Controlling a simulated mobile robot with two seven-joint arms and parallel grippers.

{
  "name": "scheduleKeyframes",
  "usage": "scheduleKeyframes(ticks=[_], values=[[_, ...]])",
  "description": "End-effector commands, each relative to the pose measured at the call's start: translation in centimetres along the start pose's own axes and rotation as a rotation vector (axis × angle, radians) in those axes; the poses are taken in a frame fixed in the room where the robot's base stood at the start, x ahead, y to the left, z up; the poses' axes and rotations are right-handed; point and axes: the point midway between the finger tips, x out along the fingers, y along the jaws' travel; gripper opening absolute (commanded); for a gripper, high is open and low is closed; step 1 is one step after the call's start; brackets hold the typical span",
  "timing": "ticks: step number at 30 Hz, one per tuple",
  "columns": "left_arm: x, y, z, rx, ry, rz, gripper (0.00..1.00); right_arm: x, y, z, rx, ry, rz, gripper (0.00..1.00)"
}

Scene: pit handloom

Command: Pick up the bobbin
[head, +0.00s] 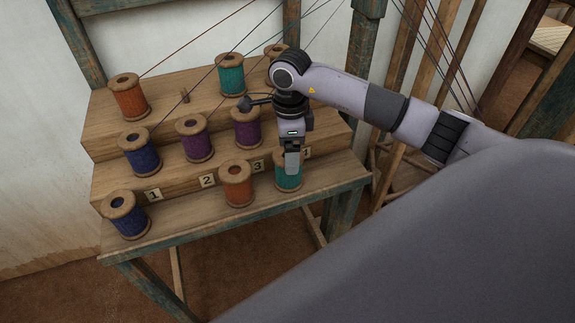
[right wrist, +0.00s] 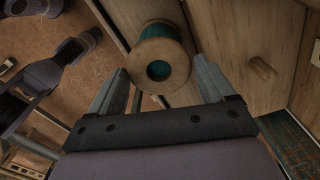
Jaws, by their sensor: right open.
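A teal bobbin (head: 288,182) stands upright on the lowest step of the wooden rack, at its right end. My right gripper (head: 292,165) is open and points down over this bobbin, hiding much of its top. In the right wrist view the teal bobbin (right wrist: 161,50) shows its round wooden end with a dark hole. It lies between the lines of the two open fingers, around the level of their tips. I cannot tell whether the fingers touch it. My left gripper is not in the head view.
On the stepped rack (head: 110,185) stand several other bobbins. An orange bobbin (head: 238,183) is left of the teal one, and a blue bobbin (head: 125,215) is at the far left. Threads run up from the top row. A bare wooden peg (head: 185,96) stands there.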

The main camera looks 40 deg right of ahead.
Motion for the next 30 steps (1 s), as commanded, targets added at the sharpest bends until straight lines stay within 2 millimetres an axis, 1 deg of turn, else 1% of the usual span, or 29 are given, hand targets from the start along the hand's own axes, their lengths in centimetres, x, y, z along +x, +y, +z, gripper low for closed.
scheduleKeyframes(ticks=[1,4,7,10,15,16,17,18,19,30], values=[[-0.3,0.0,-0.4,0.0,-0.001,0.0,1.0,0.7,0.2,0.1,-0.001,0.0,0.006,0.82],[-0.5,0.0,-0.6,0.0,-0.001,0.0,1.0,2.2,0.2,0.1,0.0,0.0,0.005,0.82],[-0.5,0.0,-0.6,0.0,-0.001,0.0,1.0,3.2,0.2,0.1,0.0,-0.001,0.002,0.82],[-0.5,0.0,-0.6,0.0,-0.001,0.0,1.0,3.6,0.1,0.1,-0.001,-0.001,0.001,0.82],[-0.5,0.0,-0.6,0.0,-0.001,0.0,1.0,3.6,0.1,0.1,-0.001,-0.001,0.001,0.82],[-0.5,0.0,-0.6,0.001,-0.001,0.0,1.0,3.6,0.1,0.1,-0.001,-0.001,0.001,0.75],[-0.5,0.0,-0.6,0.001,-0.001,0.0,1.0,3.6,0.1,0.1,-0.001,-0.001,0.001,0.66],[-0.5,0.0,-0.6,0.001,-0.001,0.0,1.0,3.6,0.1,0.1,-0.001,-0.001,0.001,0.53],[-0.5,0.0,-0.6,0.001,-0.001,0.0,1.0,3.6,0.1,0.1,-0.001,-0.001,0.001,0.44],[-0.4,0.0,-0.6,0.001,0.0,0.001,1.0,3.2,0.1,0.2,-0.001,-0.002,-0.001,0.44]])
